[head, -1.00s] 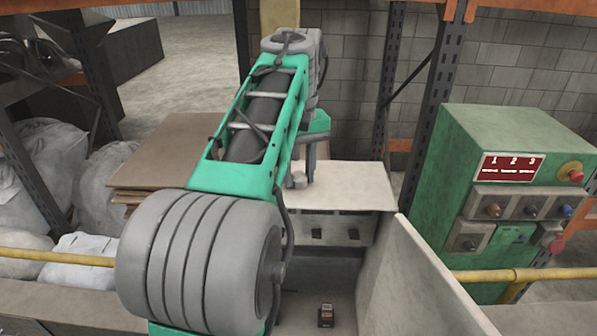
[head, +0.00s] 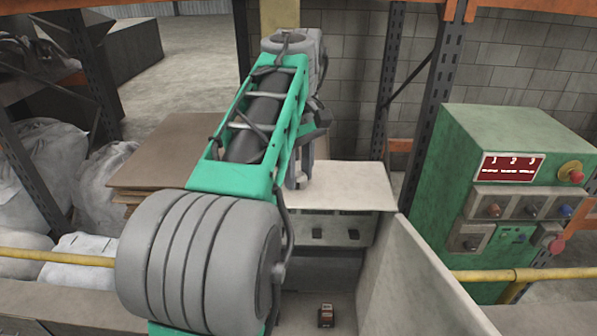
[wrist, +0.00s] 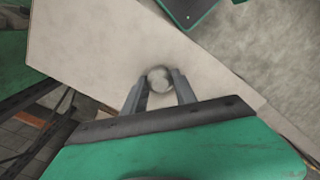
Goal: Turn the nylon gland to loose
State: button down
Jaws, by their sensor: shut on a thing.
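The nylon gland (wrist: 160,75) is a small, round, pale grey piece seen end-on in the wrist view, over a light beige panel (wrist: 85,50). My gripper (wrist: 160,86) has one grey finger on each side of it and is shut on it. In the head view my gripper (head: 301,177) points down at the near-left part of the panel (head: 355,182), and its fingers hide most of the gland. No mark on the gland shows how far it is turned.
Below the panel is a grey front with two dark switches (head: 317,233). A small brown block (head: 326,315) lies on the lower floor. A slanted beige side wall (head: 410,275) bounds the right. A green control cabinet (head: 520,165) stands farther right, with a yellow rail (head: 520,274) nearby.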

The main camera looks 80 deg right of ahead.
aim_at(299, 173)
jog(key=shift+r, duration=0.15)
jog(key=c, duration=1)
grip_release()
notch_tip(299, 173, up, 8)
jog(key=shift+f, duration=0.15)
